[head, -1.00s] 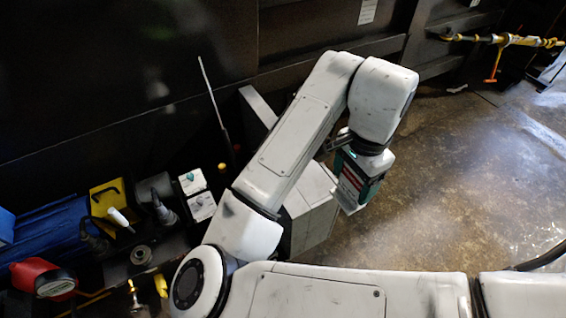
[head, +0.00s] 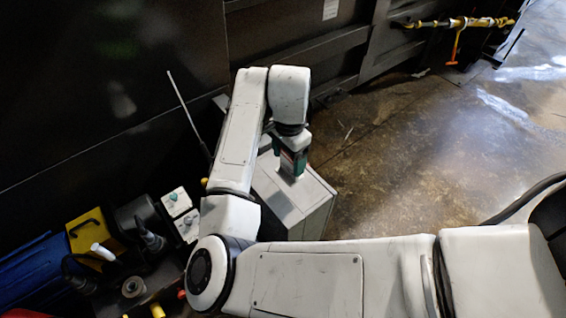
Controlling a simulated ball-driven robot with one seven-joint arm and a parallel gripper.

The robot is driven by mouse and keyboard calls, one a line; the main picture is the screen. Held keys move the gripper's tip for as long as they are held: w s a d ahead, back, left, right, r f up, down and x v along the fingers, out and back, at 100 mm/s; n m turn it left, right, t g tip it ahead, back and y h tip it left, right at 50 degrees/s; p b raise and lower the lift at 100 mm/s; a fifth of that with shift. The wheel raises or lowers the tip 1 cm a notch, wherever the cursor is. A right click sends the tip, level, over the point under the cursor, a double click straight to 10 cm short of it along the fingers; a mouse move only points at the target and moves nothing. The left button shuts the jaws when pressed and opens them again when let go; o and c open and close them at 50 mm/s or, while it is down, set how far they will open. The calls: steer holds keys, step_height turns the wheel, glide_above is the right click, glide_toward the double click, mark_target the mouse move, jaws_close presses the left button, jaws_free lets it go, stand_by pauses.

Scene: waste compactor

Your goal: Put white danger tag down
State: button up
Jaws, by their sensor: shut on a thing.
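The small pale and red patches at the gripper cannot be clearly told apart as tag or gripper, and the fingertips are hard to make out. Whether the tag touches the box top cannot be told.
The grey box (head: 318,197) has a flat, mostly bare top. A thin rod (head: 185,105) rises to its left. Control boxes (head: 175,203) and a yellow case (head: 86,228) stand at the lower left. A dark wall (head: 110,90) is behind. Open floor (head: 400,170) lies to the right.

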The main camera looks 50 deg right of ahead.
mark_target(283, 168)
steer(key=w+f, duration=0.2)
steer(key=shift+w+d+f, duration=0.1)
steer(key=shift+d+f, duration=0.3)
steer(key=shift+f+p, duration=0.7)
steer(key=shift+f, duration=0.85)
steer(key=o, duration=1)
steer(key=shift+f, duration=0.1)
steer(key=shift+o, duration=0.2)
step_height(283, 168, up, 12)
steer(key=shift+r+b, duration=0.15)
steer(key=shift+b, duration=0.9)
